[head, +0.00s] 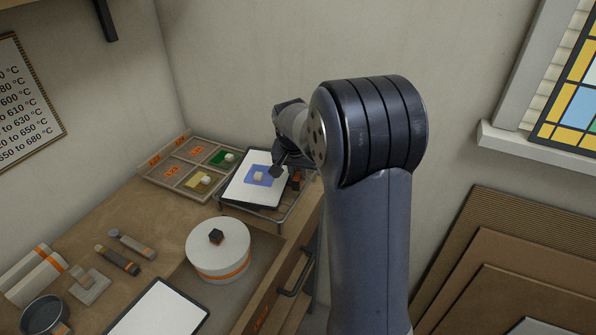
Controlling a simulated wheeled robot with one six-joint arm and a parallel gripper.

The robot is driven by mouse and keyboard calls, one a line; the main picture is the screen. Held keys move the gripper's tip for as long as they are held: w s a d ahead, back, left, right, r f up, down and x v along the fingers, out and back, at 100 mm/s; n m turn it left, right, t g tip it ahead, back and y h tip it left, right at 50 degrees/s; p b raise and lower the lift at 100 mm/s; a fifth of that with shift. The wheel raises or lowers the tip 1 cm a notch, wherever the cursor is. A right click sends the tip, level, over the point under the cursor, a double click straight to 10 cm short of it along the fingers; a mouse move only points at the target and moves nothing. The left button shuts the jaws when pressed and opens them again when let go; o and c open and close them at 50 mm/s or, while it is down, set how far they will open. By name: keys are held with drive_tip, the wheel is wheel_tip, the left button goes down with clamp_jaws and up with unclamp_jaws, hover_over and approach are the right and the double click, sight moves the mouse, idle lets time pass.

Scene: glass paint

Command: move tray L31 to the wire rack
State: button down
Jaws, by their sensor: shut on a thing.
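A flat tray (241,192) with a dark rim and a white face carries a blue square with a small pale knob on it. No L31 label is readable on it. My gripper (279,171) is at the tray's right edge, shut on it; the fingers are small and partly hidden. The wire rack (268,214) stands under and to the right of the tray, on the bench's far right corner. I cannot tell whether the tray touches the rack or is just above it.
A wooden sorting box (160,172) with orange labels, a green and a yellow square sits left of the rack. A round white kiln (217,262) with an orange band stands in front. Another dark-rimmed panel (160,312) lies nearer. Brown boards (520,260) lean at right.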

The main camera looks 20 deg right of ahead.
drive_tip(key=c, duration=1.3)
unclamp_jaws()
drive_tip(key=shift+o, duration=0.2)
drive_tip(key=shift+r, duration=0.1)
drive_tip(key=shift+r+p, duration=2.6)
drive_tip(key=shift+r, duration=0.85)
drive_tip(key=shift+f, duration=0.15)
wheel_tip(320, 180, down, 7)
drive_tip(key=b, duration=0.5)
drive_tip(key=shift+r, duration=0.2)
